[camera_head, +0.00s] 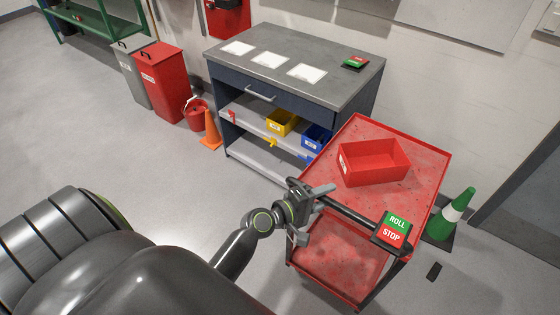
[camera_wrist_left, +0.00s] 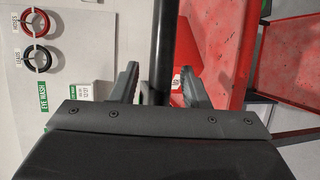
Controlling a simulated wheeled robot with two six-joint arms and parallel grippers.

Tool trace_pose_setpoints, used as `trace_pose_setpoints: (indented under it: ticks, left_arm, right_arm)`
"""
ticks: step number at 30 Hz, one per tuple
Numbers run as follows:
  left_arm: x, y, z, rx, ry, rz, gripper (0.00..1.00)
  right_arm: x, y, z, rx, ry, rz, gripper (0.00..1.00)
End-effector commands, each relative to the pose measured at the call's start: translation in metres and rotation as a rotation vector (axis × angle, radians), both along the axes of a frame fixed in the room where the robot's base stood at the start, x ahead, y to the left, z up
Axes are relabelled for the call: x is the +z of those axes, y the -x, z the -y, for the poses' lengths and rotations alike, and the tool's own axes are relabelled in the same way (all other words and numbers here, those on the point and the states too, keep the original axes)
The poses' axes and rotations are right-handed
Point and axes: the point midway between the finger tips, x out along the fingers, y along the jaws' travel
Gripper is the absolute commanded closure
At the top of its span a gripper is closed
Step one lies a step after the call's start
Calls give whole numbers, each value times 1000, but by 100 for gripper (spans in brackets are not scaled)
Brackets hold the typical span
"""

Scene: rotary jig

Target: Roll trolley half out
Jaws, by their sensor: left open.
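The red trolley (camera_head: 424,158) stands right of centre in the head view, with a worn top tray and a lower shelf (camera_head: 340,262). Its black handle bar (camera_head: 350,213) runs along the near side and also shows upright in the left wrist view (camera_wrist_left: 158,40). A green ROLL and red STOP panel (camera_head: 394,230) sits at the bar's right end. My left gripper (camera_head: 313,212) is at the bar's left end. In the left wrist view its open fingers (camera_wrist_left: 158,84) lie on either side of the bar, with gaps visible. My right gripper is not in view.
A red bin (camera_head: 375,163) sits on the trolley top. The grey-topped cabinet (camera_head: 325,48) stands close behind, its shelves holding yellow and blue bins. A green cone (camera_head: 452,213) stands right of the trolley. An orange cone (camera_head: 211,131) and waste bins stand left. Floor is clear at left.

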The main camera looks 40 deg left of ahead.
Motion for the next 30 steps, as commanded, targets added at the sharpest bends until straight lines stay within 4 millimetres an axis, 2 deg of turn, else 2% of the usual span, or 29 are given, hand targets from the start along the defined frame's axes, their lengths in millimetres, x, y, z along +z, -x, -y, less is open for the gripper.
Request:
trace_pose_setpoints:
  ticks: [12, 18, 24, 30]
  left_arm:
    - [12, 82, -38, -1, -6, -4, 59]
    - [20, 117, -54, -3, -4, -3, 59]
    - [25, 136, -63, -1, -2, -2, 59]
    - [28, 141, -65, -1, 0, -2, 59]
  right_arm:
    - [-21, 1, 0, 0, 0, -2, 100]
    - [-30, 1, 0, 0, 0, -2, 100]
    - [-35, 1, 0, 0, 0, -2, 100]
    - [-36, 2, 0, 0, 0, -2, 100]
